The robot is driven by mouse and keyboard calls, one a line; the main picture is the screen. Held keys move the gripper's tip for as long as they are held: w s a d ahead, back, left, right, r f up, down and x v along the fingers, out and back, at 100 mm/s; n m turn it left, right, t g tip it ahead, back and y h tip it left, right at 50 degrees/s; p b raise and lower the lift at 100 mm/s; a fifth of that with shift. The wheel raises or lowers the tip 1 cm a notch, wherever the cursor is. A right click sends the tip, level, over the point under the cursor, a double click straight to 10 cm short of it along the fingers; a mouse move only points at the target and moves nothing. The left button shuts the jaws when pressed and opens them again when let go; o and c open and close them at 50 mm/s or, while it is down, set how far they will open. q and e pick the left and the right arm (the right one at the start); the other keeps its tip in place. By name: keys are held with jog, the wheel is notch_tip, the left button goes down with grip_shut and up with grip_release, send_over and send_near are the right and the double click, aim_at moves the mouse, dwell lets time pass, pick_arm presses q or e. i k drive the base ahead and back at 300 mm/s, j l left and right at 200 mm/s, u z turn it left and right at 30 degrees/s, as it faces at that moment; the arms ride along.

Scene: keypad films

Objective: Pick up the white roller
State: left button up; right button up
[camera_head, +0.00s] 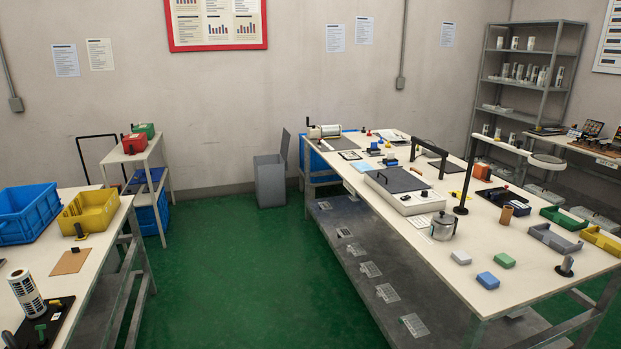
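Neither of my grippers is in view. I cannot tell for certain which thing is the white roller. A pale horizontal cylinder (325,131) with a dark crank at its left end sits at the far left corner of the long worktable (480,278). A white upright roll (26,293) with dark printed marks stands at the lower left, by a black board (52,322) holding a green-handled tool. A small dark-and-grey upright item (566,266) stands near the right front of the long table; its details are too small to tell.
A yellow bin (89,211) and a blue crate (27,213) sit on the left bench. A wheeled trolley (141,152) and a grey bin (270,180) stand behind. Green floor (240,270) is open between the benches. A metal pot (443,227) and coloured blocks lie on the long table.

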aim_at(391, 155)
jog(key=i, duration=1.95)
jog(key=i+z, duration=0.1)
jog(key=i, duration=0.55)
jog(key=i+j+z, duration=0.15)
jog(key=i, duration=0.5)
jog(key=i+j+z, duration=0.1)
jog(key=i, duration=0.55)
jog(key=j, duration=0.1)
